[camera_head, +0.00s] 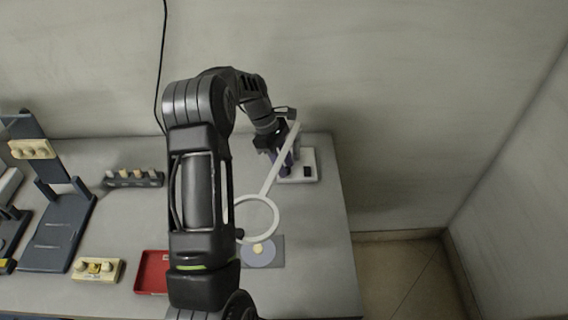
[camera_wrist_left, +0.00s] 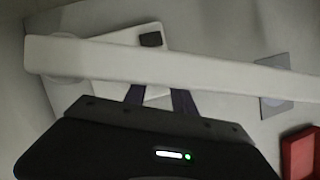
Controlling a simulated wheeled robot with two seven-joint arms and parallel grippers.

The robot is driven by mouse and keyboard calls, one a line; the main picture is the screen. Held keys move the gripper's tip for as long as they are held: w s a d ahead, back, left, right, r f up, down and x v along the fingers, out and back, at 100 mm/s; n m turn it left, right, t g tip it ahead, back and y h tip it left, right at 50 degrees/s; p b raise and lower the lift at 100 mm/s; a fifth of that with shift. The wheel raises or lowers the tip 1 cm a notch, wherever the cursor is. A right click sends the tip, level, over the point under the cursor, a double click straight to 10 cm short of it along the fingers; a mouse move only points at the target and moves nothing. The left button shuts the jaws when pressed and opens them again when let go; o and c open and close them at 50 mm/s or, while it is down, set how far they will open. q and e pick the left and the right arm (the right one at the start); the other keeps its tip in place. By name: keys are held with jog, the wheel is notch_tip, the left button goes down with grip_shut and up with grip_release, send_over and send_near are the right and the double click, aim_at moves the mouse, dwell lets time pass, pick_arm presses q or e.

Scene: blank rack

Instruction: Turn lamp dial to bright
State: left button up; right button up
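The lamp has a white base (camera_head: 311,158) at the table's back right, a slanting white arm (camera_head: 271,180) and a ring head (camera_head: 257,219). A small black patch (camera_head: 308,172) sits on the base; I cannot tell whether it is the dial. The patch also shows in the left wrist view (camera_wrist_left: 150,39), where the lamp arm (camera_wrist_left: 170,66) crosses in front of the fingers. My left gripper (camera_head: 283,165) is at the left part of the base, its fingers apart in the left wrist view (camera_wrist_left: 159,95). No clear dial shows. My right gripper is out of view.
A grey pad with a round disc (camera_head: 259,253) lies below the ring head. A red tray (camera_head: 151,273), a cream block with knobs (camera_head: 98,269), a dark rack (camera_head: 134,179) and a dark stand (camera_head: 55,235) fill the left side. The wall is close behind.

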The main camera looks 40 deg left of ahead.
pick_arm(q)
grip_shut()
jog(key=n+t, duration=0.1)
jog(key=n, duration=0.2)
jog(key=shift+s+y, duration=0.15)
jog(key=shift+y, duration=0.15)
jog(key=shift+o, duration=1.5)
grip_release()
jog(key=b+v, duration=0.1)
jog(key=v, duration=0.6)
jog(key=shift+r, duration=0.35)
jog(key=shift+s+a, duration=0.1)
